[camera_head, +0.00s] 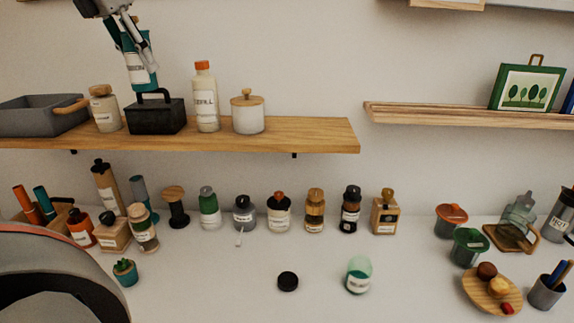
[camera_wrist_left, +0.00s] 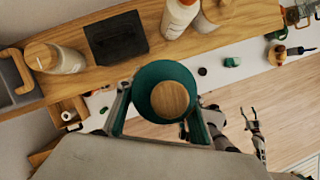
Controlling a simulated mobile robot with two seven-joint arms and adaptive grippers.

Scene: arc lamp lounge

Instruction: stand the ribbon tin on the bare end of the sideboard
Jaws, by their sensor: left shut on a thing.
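The ribbon tin (camera_head: 141,70) is teal with a white label, partly hidden by the fingers. My left gripper (camera_head: 132,48) is shut on it and holds it upright above the wooden shelf, behind or over a black box with a handle (camera_head: 156,115). In the left wrist view the tin (camera_wrist_left: 150,99) shows its round wooden lid between the fingers. The white sideboard top (camera_head: 215,285) runs below the shelf, with bare patches toward its front. My right gripper (camera_wrist_left: 234,118) shows in the left wrist view with its fingers apart and nothing between them.
The wooden shelf (camera_head: 300,136) also bears a grey bin (camera_head: 40,117), a white refill bottle (camera_head: 206,100) and jars. Several bottles stand along the back of the sideboard. A black disc (camera_head: 288,281) and a green-topped jar (camera_head: 358,276) stand nearer the front. Cups and a wooden plate (camera_head: 478,300) fill the right.

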